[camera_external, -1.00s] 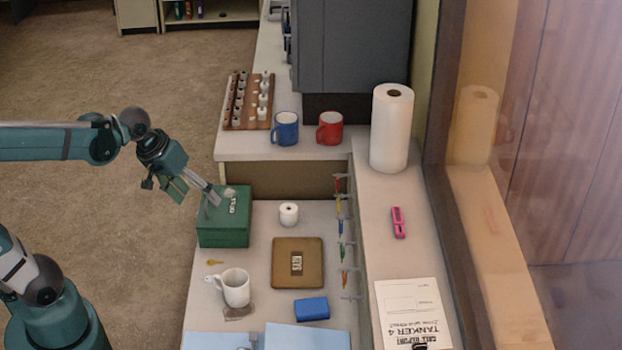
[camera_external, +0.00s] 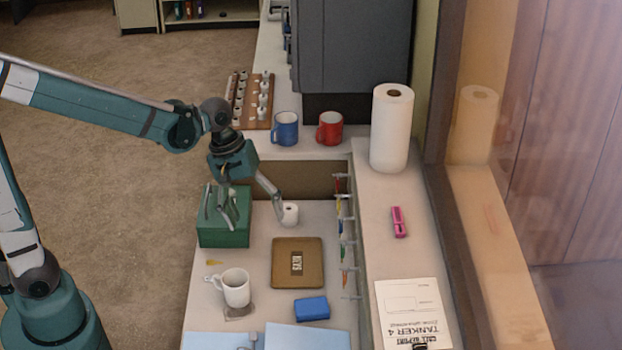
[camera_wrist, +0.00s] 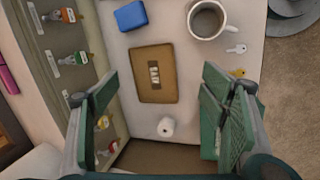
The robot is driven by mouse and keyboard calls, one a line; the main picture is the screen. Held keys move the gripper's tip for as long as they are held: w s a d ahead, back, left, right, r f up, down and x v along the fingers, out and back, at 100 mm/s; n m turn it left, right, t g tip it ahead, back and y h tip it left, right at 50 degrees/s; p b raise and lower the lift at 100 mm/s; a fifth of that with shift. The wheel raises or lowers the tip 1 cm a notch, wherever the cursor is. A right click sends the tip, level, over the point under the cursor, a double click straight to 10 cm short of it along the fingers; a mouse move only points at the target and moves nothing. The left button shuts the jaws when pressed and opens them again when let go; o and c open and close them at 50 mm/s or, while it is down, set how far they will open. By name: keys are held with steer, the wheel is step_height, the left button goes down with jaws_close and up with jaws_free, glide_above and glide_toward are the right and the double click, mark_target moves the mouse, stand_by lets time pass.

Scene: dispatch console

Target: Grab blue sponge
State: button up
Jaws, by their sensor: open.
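The blue sponge (camera_external: 311,308) lies on the desk in front of the brown box labelled KEYS, to the right of the white mug. It also shows at the top of the wrist view (camera_wrist: 131,16). My gripper (camera_external: 252,212) is open and empty, over the back of the desk by the green box. One finger is in front of the green box and the other is by the small white roll. In the wrist view the spread fingers (camera_wrist: 158,85) frame the brown box and the roll, with the sponge well beyond them.
The brown box (camera_external: 298,252), white mug (camera_external: 236,290), white roll (camera_external: 290,214) and green box (camera_external: 224,234) stand on the desk. Keys hang on the side panel (camera_external: 343,265) at right. Blue folders (camera_external: 300,338) lie at the front. Mugs and a paper towel roll (camera_external: 391,130) are on the raised counters.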

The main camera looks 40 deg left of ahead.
steer(key=w+d+f+n+g+p, duration=0.25)
steer(key=d+f, duration=0.25)
steer(key=d, duration=0.5)
steer(key=n+g, duration=0.1)
steer(key=g, duration=0.1)
glide_above(311, 307)
steer(key=w+a, duration=0.2)
step_height(311, 307, down, 4)
steer(key=f, duration=0.1)
steer(key=shift+s+d+r+p, duration=0.2)
steer(key=shift+s+p, duration=0.05)
steer(key=shift+p, duration=0.1)
steer(key=shift+f+b, duration=0.85)
steer(key=shift+f, duration=2.65)
steer(key=shift+b+x, duration=0.6)
steer(key=shift+x, duration=1.9)
